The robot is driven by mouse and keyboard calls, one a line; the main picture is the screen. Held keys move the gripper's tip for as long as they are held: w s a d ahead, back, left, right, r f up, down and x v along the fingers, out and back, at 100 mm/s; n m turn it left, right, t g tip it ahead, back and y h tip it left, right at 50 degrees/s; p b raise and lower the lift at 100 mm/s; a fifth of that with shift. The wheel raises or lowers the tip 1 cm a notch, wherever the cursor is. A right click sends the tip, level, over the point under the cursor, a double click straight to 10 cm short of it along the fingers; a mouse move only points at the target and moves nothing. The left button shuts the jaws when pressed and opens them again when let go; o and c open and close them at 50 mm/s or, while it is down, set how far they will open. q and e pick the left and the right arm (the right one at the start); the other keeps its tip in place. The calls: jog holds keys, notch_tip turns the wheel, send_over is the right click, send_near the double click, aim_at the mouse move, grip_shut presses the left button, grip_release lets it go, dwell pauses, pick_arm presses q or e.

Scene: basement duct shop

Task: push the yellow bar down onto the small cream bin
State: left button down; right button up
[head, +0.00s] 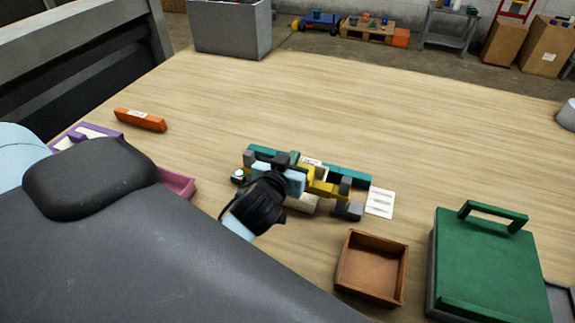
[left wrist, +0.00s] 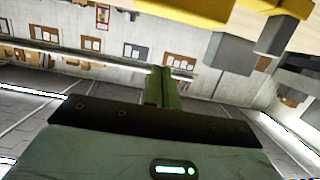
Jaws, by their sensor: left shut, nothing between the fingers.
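The yellow bar (head: 325,187) is partly hidden behind my left gripper in the head view. A yellow beam that seems to be the bar crosses the top of the left wrist view (left wrist: 190,10). The small cream bin (head: 303,204) shows just below and in front of the bar, mostly covered by my gripper and wrist. My left gripper (head: 293,158) is over the left part of this assembly. Its fingers are together and empty in the left wrist view (left wrist: 171,85). Whether it touches the bar is hidden. My right gripper is not in view.
A white card (head: 380,202), brown tray (head: 372,268) and green box (head: 490,262) lie to the right. An orange block (head: 140,119) and pink tray (head: 178,183) are left.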

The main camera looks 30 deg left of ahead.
pick_arm(q)
jog(key=f+v, duration=0.1)
jog(key=v, duration=0.7)
jog(key=shift+s+b, duration=0.2)
jog(key=shift+b, duration=0.15)
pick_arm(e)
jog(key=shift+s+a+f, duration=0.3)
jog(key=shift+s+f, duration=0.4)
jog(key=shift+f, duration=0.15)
pick_arm(q)
jog(key=shift+r, duration=0.1)
